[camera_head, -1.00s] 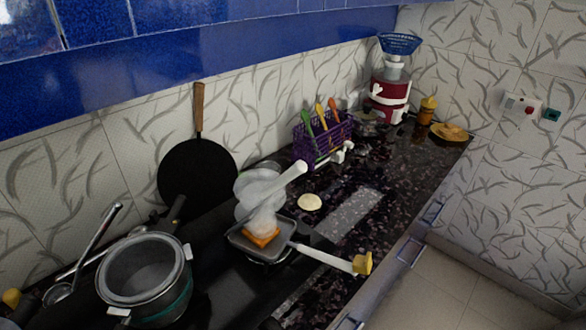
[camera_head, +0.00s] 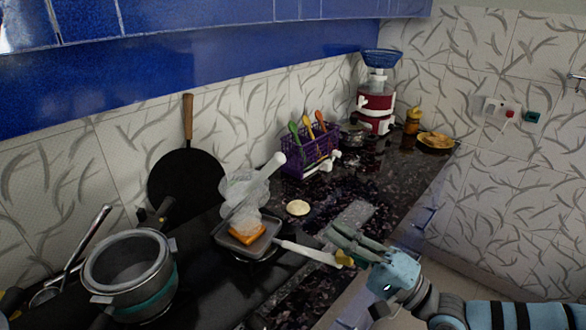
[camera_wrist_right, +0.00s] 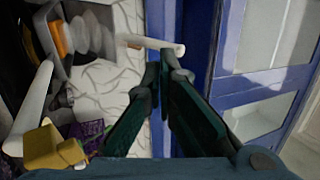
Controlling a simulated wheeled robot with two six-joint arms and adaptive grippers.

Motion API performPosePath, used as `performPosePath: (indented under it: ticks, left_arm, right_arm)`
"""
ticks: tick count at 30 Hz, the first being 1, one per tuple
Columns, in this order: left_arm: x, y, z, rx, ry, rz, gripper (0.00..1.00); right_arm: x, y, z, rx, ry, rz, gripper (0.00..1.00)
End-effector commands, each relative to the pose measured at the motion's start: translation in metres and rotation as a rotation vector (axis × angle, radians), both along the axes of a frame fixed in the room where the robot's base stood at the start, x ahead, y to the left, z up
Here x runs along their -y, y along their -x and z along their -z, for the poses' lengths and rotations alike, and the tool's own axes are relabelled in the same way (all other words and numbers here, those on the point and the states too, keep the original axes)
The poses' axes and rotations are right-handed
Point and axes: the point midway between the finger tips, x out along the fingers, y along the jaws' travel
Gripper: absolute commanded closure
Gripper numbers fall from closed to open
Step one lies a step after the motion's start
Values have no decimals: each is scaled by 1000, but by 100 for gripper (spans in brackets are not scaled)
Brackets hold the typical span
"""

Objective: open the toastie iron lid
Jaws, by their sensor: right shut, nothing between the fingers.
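The toastie iron's dark square base (camera_head: 225,240) sits over a burner with an orange slice (camera_head: 248,236) on it. Its long pale handle (camera_head: 310,252) points right, with a yellow piece (camera_head: 344,259) at the end. A second white handle (camera_head: 270,166) rises above the base, tilted up to the right; whitish cloudy shapes (camera_head: 243,195) below it blur the lid's outline. My right gripper (camera_head: 333,233) is shut and empty, close to the lower handle's yellow end. In the right wrist view its fingertips (camera_wrist_right: 165,68) are below the upper handle (camera_wrist_right: 150,43). My left gripper is not in view.
A steel pot (camera_head: 128,268) stands left of the iron, and a dark flat pan (camera_head: 184,187) leans on the wall. A purple basket (camera_head: 308,150) and a pale disc (camera_head: 298,208) are behind and right. Counter around the disc is clear.

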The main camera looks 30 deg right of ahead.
Motion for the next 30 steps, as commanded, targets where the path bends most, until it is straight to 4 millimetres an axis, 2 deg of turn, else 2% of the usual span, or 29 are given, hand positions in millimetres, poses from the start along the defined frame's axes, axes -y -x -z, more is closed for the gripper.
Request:
performPosePath:
  ticks: [1, 3, 5, 8, 14, 17, 22, 27, 30]
  left_arm:
    - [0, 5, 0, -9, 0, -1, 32]
    - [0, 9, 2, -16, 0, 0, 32]
    - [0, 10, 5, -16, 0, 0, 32]
    - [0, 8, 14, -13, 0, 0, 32]
    - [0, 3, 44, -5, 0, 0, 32]
    - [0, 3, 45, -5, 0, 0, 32]
    - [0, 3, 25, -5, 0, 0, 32]
    - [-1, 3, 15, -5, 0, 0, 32]
    - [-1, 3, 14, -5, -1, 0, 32]
  right_arm:
    - [9, -3, -13, 19, -63, -5, 100]
    - [18, -5, -26, 42, -134, -5, 100]
    - [20, -8, -30, 50, -158, -5, 100]
    - [17, -17, -34, 55, -160, -4, 100]
    - [3, -48, -50, 62, -162, 0, 100]
    - [-4, -64, -62, 62, -167, -1, 100]
    - [-17, -92, -83, 57, -166, -2, 100]
    - [-27, -112, -91, 54, -159, -4, 100]
    - [-30, -117, -92, 53, -157, -5, 100]
